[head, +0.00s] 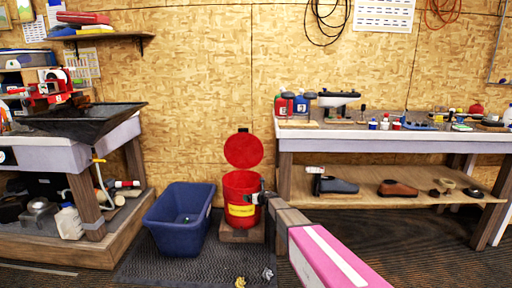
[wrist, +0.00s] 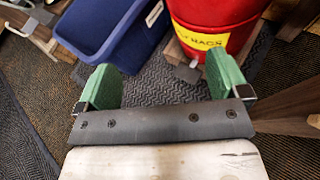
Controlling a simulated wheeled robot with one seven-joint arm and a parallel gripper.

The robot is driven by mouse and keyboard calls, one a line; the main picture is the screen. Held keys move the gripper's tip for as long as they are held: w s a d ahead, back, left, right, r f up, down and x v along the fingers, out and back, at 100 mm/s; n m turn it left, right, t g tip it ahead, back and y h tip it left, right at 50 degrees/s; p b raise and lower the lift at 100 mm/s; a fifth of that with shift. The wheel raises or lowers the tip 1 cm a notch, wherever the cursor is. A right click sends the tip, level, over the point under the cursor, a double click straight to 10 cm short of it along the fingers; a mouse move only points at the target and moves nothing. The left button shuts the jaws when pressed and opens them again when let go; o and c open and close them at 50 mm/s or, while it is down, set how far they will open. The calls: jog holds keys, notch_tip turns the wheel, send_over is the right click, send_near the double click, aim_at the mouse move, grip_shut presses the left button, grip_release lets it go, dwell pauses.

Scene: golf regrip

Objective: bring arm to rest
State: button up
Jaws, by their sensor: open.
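My arm reaches forward from the lower right of the head view. My gripper (head: 258,197) shows small there, in front of the right side of a red can. In the wrist view my gripper (wrist: 162,84) has its two green fingers wide apart, with nothing between them but the floor mat beyond. The red can (head: 238,188) has a yellow label and its round lid stands up open. The can also shows in the wrist view (wrist: 215,12), beyond the right finger. I cannot tell whether the gripper touches the can.
A blue tub (head: 178,222) stands left of the can on a dark mat (head: 150,264). Crumpled bits (head: 267,274) lie on the floor in front. A workbench (head: 390,147) with a lower shelf is at right; another bench (head: 45,152) with a black tray is at left.

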jog(key=s+d+r+m+h, duration=0.2)
jog(key=s+d+m+h, duration=0.4)
jog(key=s+d+m, duration=0.55)
jog(key=s+d+r+m+h, duration=0.3)
jog(key=s+d+m+h, duration=0.45)
jog(key=m, duration=0.65)
jog(key=s+d+m+g+y, duration=0.1)
jog(key=s+m+g, duration=0.4)
jog(key=s, duration=0.9)
jog(key=s+d+f+m+g+y, duration=0.1)
jog(key=s+m+g+y, duration=0.3)
jog(key=s+m, duration=0.7)
jog(key=s+g, duration=0.2)
jog(key=shift+s+f, duration=0.15)
jog(key=shift+s, duration=0.2)
